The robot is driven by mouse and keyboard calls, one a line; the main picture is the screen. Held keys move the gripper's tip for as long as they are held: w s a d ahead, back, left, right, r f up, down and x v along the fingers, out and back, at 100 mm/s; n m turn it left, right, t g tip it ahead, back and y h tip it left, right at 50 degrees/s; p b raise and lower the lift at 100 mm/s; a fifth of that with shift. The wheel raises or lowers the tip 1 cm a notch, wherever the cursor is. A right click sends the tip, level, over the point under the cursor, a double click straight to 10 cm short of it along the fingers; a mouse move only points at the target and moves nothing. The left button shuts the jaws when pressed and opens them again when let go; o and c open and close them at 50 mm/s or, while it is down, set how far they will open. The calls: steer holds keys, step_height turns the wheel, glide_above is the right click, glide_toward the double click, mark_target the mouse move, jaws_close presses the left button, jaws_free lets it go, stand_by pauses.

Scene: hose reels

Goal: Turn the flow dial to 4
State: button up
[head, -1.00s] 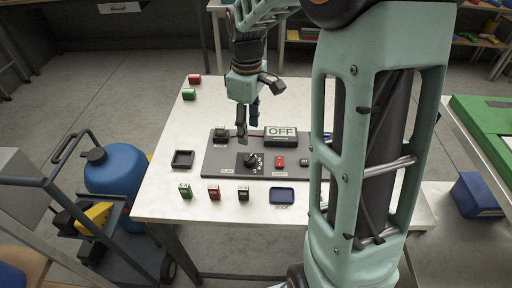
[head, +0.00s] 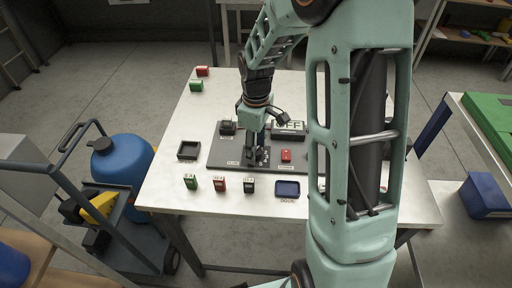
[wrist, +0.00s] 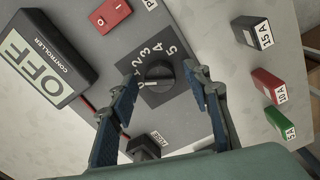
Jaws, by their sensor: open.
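The flow dial (wrist: 160,76) is a round black knob on a dark square plate marked up to 5, on the grey panel (wrist: 185,20). A white line on the knob points left in the wrist view, towards the low end near 0. My gripper (wrist: 163,75) is open, pointing down, with one finger on each side of the knob. I cannot tell whether either finger touches it. In the head view my gripper (head: 257,158) is over the dial and mostly hides it.
The controller box (wrist: 42,65) reads OFF. A red switch (wrist: 109,15) and a fuse holder (wrist: 145,147) flank the dial. Black, red (head: 220,185) and green fuses stand along the table front, beside a blue dock tray (head: 288,188). A black tray (head: 188,150) lies left.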

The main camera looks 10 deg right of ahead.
steer(key=shift+c, duration=0.2)
steer(key=c, duration=1.1)
steer(key=shift+m, duration=0.4)
steer(key=m, duration=0.3)
steer(key=shift+m, duration=0.4)
steer(key=m, duration=0.4)
steer(key=shift+m+b, duration=0.3)
steer(key=m, duration=0.4)
steer(key=shift+m+p, duration=0.45)
steer(key=shift+m, duration=1.75)
